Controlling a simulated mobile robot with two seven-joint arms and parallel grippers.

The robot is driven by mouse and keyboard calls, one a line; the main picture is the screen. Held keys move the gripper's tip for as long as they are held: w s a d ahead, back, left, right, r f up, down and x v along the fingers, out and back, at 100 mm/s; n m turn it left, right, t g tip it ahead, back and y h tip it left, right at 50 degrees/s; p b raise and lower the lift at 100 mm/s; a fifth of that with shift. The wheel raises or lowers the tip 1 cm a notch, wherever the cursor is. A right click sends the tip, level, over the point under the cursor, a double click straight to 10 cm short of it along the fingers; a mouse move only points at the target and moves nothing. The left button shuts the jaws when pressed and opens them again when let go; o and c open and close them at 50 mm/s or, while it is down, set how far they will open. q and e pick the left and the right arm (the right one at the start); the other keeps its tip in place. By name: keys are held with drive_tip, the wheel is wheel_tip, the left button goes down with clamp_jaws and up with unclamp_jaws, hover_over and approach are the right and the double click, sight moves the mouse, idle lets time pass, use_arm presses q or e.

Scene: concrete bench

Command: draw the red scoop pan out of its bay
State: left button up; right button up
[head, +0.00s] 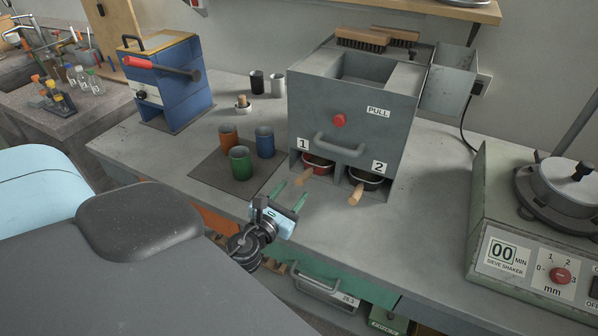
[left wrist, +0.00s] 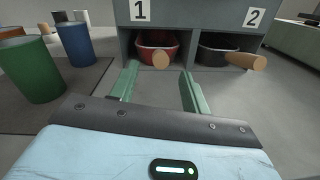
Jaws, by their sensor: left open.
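The red scoop pan (head: 318,165) sits in bay 1 at the lower left of a grey box (head: 352,110). Its wooden handle (head: 303,178) sticks out toward me. In the left wrist view the red pan (left wrist: 153,47) shows inside the bay, with the handle end (left wrist: 161,60) facing the camera. My left gripper (head: 289,198) is open and empty, in front of bay 1 and short of the handle. In the left wrist view its green fingers (left wrist: 158,88) stand apart, with the handle beyond and between them. My right gripper is not in view.
A black pan (head: 366,179) with a wooden handle (head: 355,195) sits in bay 2, right beside. Green (head: 240,163), blue (head: 265,142) and orange (head: 229,138) cups stand on a dark mat at left. The sieve shaker (head: 535,240) stands at right. The bench between is clear.

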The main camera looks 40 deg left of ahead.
sight(303, 179)
use_arm(q)
drive_tip(key=shift+w, duration=0.2)
drive_tip(key=shift+s+r, duration=0.1)
drive_tip(key=shift+s, duration=0.1)
drive_tip(key=w, duration=0.4)
drive_tip(key=w+a, duration=0.1)
drive_tip(key=w, duration=0.1)
drive_tip(key=shift+w+a, duration=0.1)
drive_tip(key=shift+w, duration=0.15)
drive_tip(key=shift+w+a, duration=0.15)
drive_tip(key=shift+w, duration=0.5)
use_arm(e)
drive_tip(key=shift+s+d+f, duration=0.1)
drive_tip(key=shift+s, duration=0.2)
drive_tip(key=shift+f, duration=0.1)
use_arm(q)
clamp_jaws()
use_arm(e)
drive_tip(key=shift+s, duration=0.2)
